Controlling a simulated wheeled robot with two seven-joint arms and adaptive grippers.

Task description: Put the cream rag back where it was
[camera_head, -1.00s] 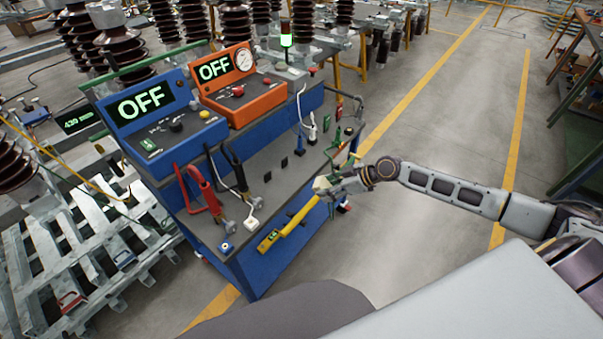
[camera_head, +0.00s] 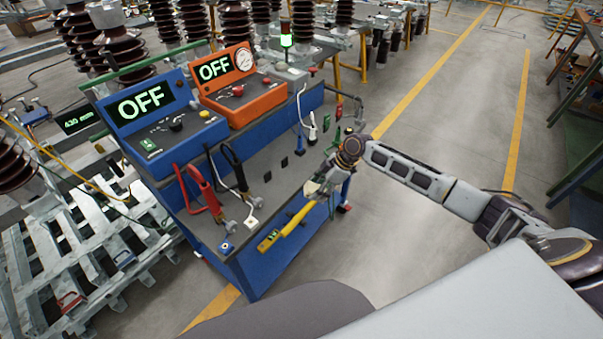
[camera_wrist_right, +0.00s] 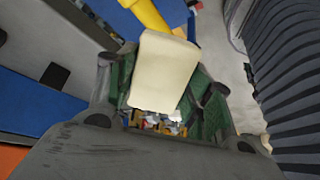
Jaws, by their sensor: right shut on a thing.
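The cream rag (camera_wrist_right: 163,72) shows as a pale block between the fingers of my right gripper (camera_wrist_right: 160,95) in the right wrist view. The gripper is shut on it. In the head view my right gripper (camera_head: 322,178) is over the right front edge of the blue trolley bench (camera_head: 262,238), and the rag is only a small pale patch there (camera_head: 311,187). I cannot tell whether the rag touches the bench top. My left gripper is not in view.
A blue OFF unit (camera_head: 165,125) and an orange OFF unit (camera_head: 240,95) stand at the back of the bench. Grey floor (camera_head: 420,120) right of the bench is clear.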

